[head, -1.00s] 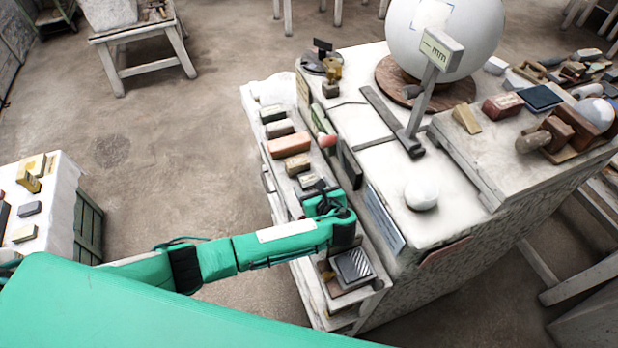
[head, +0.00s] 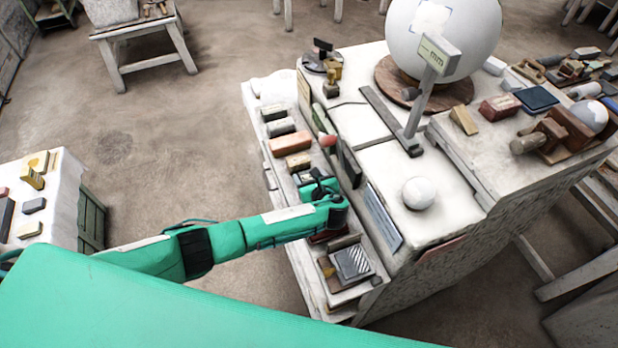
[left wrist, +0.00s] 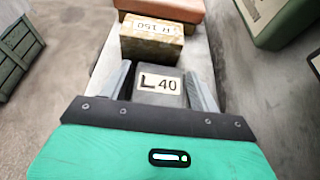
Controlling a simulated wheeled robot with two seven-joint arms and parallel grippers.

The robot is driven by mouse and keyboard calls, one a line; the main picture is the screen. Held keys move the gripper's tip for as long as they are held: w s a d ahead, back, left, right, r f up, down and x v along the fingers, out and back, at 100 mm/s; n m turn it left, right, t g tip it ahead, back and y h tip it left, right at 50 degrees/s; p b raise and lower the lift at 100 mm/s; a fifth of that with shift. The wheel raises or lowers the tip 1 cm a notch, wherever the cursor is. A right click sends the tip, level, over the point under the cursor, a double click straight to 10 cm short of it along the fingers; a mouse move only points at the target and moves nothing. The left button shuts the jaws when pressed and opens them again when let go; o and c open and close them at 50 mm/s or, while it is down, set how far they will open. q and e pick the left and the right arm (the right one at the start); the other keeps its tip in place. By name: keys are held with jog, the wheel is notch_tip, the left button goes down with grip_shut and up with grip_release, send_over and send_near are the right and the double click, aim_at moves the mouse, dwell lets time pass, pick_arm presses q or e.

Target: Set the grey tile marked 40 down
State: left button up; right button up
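The grey tile marked 40 (left wrist: 161,88) shows in the left wrist view, with a pale "L 40" label facing up. I cannot tell whether the tile's underside touches the shelf. In the head view my left gripper (head: 318,186) is over the narrow side shelf (head: 312,262), and the tile is mostly hidden there. My right gripper is not in view.
A tan block marked R 150 (left wrist: 152,38) lies just beyond the tile, with a reddish block (left wrist: 165,8) behind it. The plaster-covered bench (head: 385,180) rises right of the shelf. A striped square piece (head: 352,263) lies at the shelf's near end.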

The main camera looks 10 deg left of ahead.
pick_arm(q)
jog(key=c, duration=0.9)
jog(key=shift+a, duration=0.1)
